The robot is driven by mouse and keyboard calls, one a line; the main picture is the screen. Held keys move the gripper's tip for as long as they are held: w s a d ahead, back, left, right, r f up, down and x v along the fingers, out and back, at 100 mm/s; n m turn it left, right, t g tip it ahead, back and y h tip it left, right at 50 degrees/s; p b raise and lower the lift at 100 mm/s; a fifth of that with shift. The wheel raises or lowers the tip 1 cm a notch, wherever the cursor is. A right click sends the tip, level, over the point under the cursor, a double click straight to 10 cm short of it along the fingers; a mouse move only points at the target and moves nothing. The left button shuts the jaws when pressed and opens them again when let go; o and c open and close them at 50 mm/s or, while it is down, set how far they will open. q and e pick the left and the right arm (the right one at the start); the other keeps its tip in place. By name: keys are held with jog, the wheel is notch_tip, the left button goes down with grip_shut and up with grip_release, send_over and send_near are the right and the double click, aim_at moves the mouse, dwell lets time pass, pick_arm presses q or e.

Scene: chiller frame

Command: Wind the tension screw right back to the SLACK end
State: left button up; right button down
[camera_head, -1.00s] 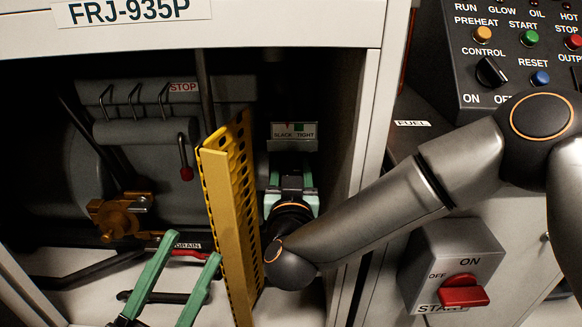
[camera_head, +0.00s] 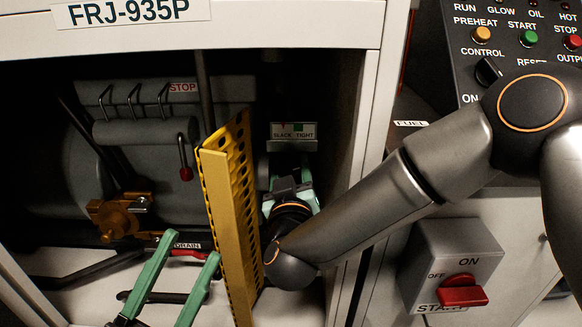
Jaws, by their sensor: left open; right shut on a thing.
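The SLACK/TIGHT gauge plate (camera_head: 293,131) is in the right part of the dark bay, with a red mark on its SLACK side and a green block on its TIGHT side. My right gripper (camera_head: 289,180), with green fingers, is just below the plate, rolled to a tilt. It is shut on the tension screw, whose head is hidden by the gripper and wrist. My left gripper (camera_head: 191,248) is open and empty at the lower left, its two green fingers apart, in front of the bay floor.
A yellow perforated guard (camera_head: 228,210) stands upright just left of my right gripper. The bay's right wall (camera_head: 352,150) is close on the other side. A brass valve (camera_head: 121,216) and a red-tipped lever (camera_head: 186,172) are at left. A red START switch (camera_head: 462,290) is outside, right.

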jog(key=shift+f, duration=0.1)
jog(key=shift+c, duration=1.6)
grip_release()
jog(key=s+p, duration=0.2)
jog(key=s, duration=1)
jog(key=shift+s+p, duration=0.3)
jog(key=shift+p, duration=0.1)
